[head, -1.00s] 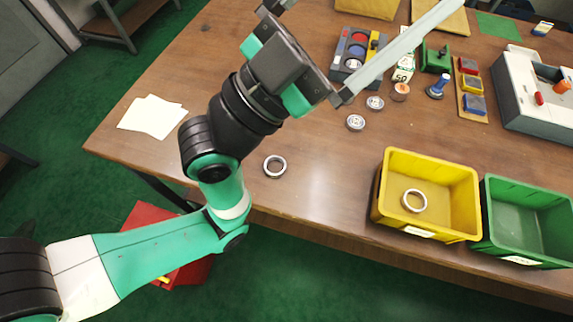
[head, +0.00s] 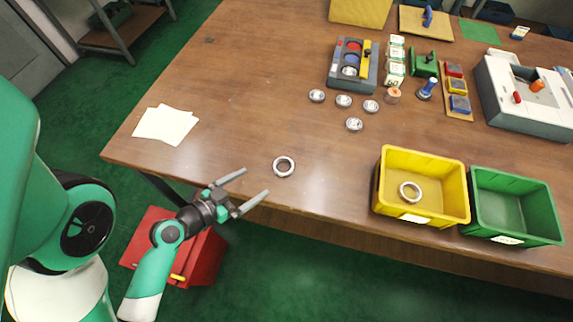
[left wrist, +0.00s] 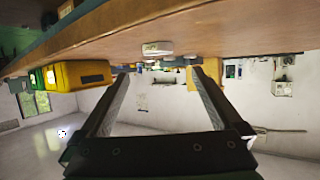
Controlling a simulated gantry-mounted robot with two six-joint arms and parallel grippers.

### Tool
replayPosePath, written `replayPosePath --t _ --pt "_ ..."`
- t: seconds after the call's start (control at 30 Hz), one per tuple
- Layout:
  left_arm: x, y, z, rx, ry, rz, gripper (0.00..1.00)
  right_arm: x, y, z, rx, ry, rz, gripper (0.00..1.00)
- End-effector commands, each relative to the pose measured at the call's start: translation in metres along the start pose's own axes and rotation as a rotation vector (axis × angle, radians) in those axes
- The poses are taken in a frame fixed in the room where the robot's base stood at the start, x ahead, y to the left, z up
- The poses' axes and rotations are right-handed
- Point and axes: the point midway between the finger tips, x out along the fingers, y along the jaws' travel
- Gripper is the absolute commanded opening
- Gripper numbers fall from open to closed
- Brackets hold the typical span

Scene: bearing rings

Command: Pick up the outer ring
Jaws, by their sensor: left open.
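A silver ring (head: 284,166), which looks like the outer ring, lies flat on the brown table (head: 240,110) near its front edge. It also shows in the left wrist view (left wrist: 157,48), ahead of the fingers and close to the table edge. A similar ring (head: 410,192) lies inside the yellow bin (head: 381,180). My left gripper (head: 256,183) is open and empty, at the table's front edge. Its fingers point toward the ring on the table, a short way left of and nearer than it, apart from it. My right gripper is not in view.
A green bin (head: 552,215) stands right of the yellow one. Several small bearings lie behind the ring, near a grey tray (head: 340,85) and small boxes (head: 395,72). White papers (head: 165,124) lie at left. A red box (head: 207,262) stands below the table.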

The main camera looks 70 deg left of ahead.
Motion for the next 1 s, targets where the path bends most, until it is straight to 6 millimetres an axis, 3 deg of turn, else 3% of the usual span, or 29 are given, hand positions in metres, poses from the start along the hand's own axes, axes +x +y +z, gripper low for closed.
replayPosePath --t 0.27,0.5,0.77,1.0 --pt "0.019 0.002 -0.002 0.008 -0.001 0.011 1.0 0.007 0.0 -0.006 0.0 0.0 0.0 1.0" --pt "0.06 0.002 -0.001 0.006 0.003 0.006 1.0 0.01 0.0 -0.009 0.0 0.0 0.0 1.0" --pt "0.071 0.003 -0.001 0.005 0.003 0.006 1.0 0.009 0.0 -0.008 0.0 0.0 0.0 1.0" --pt "0.111 0.005 -0.003 0.005 0.005 0.004 1.0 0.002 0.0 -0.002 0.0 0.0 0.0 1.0"
